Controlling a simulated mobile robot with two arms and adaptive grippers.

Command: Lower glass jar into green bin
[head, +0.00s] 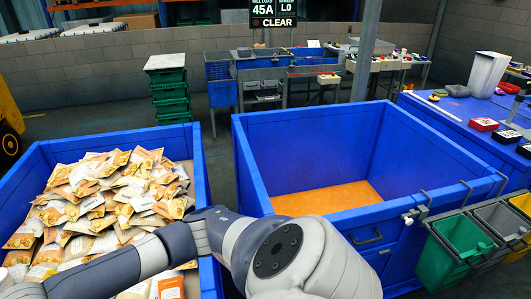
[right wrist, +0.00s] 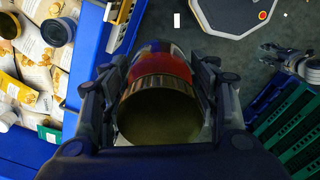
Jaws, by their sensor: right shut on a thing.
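My right gripper (right wrist: 160,85) is shut around a jar (right wrist: 160,75) in the right wrist view. The jar has a red, white and blue label and a gold-brown band. Its wide round dark olive end faces the camera. A finger lies on each side of it. The green bin (head: 452,250) hangs on the right side of the middle blue container in the head view. The gripper and jar are not seen in the head view, where a grey arm of mine crosses the bottom. My left gripper is not clearly seen in either view.
The left blue container (head: 203,180) holds many food packets (head: 110,200). The middle blue container (head: 300,130) shows a bare orange floor. A grey bin (head: 500,220) and a yellow bin (head: 522,204) hang beside the green bin. A blue table (head: 450,125) stands at the right.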

